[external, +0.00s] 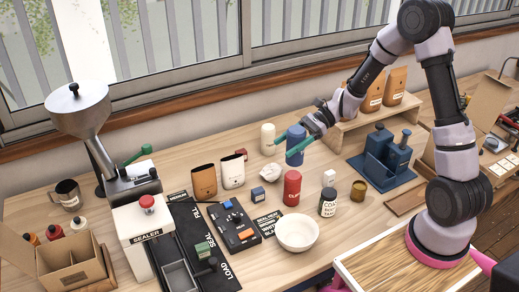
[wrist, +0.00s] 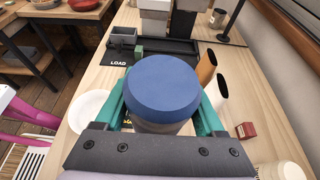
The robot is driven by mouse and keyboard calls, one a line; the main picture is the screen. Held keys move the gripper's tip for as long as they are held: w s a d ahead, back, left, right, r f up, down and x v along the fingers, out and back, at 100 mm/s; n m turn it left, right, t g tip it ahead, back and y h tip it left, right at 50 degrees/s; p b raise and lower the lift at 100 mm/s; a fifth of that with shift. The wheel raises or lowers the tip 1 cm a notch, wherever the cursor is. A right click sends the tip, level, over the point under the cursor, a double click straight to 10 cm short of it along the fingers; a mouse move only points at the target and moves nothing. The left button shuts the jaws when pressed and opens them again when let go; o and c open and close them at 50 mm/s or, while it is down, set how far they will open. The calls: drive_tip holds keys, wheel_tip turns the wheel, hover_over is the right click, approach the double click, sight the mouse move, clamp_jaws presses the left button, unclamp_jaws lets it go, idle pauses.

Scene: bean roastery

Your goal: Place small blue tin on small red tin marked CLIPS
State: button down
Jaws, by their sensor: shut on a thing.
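My gripper (external: 288,145) is shut on a round blue canister (external: 296,149), with a teal finger on either side of it. In the wrist view the canister's blue lid (wrist: 163,88) fills the space between the fingers. I cannot tell whether its base touches the table. A small blue tin (external: 258,194) with a pale label stands on the table, in front of the crumpled white item; I cannot make it out in the wrist view. A small red tin (external: 241,154) is partly hidden behind the white cup; it also shows in the wrist view (wrist: 246,130), its lettering too small to read.
A white pouch-like cup (external: 232,174) and a brown one (external: 204,181) stand near the red tin. A cream canister (external: 268,139), red can (external: 292,188), dark jar (external: 327,203) and white bowl (external: 297,233) stand around. The sealer (external: 142,230) is at left.

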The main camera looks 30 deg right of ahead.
sight(287, 159)
drive_tip(key=shift+f, duration=2.75)
drive_tip(key=shift+f, duration=0.15)
unclamp_jaws()
drive_tip(key=shift+r, duration=0.2)
drive_tip(key=v, duration=1.1)
drive_tip(key=s+d+r+n+t+h, duration=0.3)
drive_tip(key=s+r+n, duration=0.4)
drive_tip(key=s+r, duration=0.3)
drive_tip(key=s+d+r+n+t+h, duration=0.4)
drive_tip(key=s+r+n+h, duration=0.3)
drive_tip(key=s+r, duration=0.3)
drive_tip(key=shift+d+r+h, duration=0.7)
drive_tip(key=shift+d, duration=0.05)
